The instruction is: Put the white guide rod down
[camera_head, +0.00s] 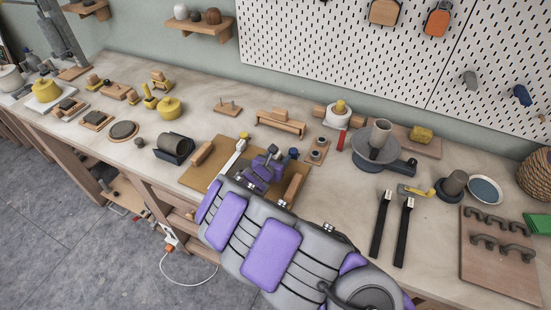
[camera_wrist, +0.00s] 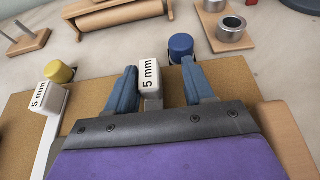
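Two white pieces marked "5 mm" show in the wrist view. One white guide rod (camera_wrist: 150,75) has its labelled end block between my fingers; its lower part is hidden by my gripper. The other white rod (camera_wrist: 47,104) lies to the left, its long bar running down the picture; it also shows in the head view (camera_head: 236,156). My gripper (camera_wrist: 160,88) is open, with a visible gap between the block and the right finger. It is low over a tan board (camera_wrist: 92,86); it also shows in the head view (camera_head: 268,160). I cannot tell if the rod touches the board.
A yellow cap (camera_wrist: 60,72) and a blue cap (camera_wrist: 181,47) stand beside the rods at the board's far edge. Wooden bars (camera_head: 203,153) flank the board. A dark cylinder in a cradle (camera_head: 174,147) stands left.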

